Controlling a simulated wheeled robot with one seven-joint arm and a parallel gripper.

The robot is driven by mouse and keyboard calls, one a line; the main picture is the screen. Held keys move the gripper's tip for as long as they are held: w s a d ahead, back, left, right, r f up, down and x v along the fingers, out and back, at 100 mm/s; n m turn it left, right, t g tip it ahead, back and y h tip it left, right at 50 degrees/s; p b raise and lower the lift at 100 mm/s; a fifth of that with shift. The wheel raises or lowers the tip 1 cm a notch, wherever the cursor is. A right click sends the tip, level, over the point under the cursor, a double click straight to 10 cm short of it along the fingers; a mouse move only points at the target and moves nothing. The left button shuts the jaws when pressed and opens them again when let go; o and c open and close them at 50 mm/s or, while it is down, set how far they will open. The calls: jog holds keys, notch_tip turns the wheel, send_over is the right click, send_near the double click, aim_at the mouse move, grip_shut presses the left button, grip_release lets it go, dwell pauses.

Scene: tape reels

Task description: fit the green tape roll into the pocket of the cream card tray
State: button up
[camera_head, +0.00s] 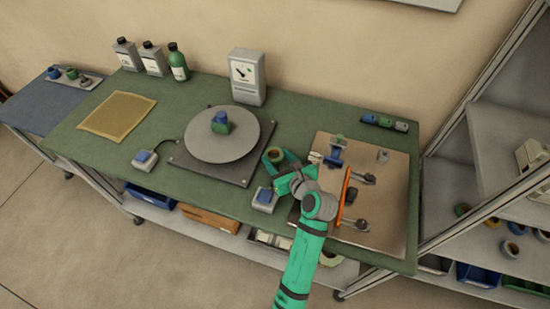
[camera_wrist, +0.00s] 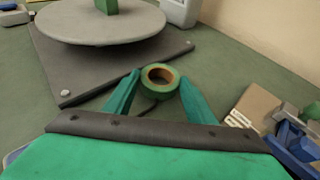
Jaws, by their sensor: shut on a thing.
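The green tape roll (camera_head: 275,154) has a brown inner core and sits between the two green fingers of my gripper (camera_head: 283,164). In the wrist view the roll (camera_wrist: 158,91) shows its round opening, with a finger of my gripper (camera_wrist: 160,82) on each side; the gripper is shut on it. The roll is near the right edge of the turntable base, above the green bench; its exact height is hard to tell. I cannot pick out the cream card tray with certainty; a pale, divided tray (camera_head: 262,238) lies on the shelf under the bench.
A grey turntable (camera_head: 207,147) carries a blue and green object (camera_head: 220,124). A tan board (camera_head: 385,230) with fixtures and an orange bar (camera_head: 346,196) lies to the right. Push-button boxes (camera_head: 264,199) stand at the front, and a gauge (camera_head: 247,76) at the back.

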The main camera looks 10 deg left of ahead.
jog(key=shift+f, duration=0.1)
jog(key=o, duration=0.7)
jog(key=shift+o, duration=0.3)
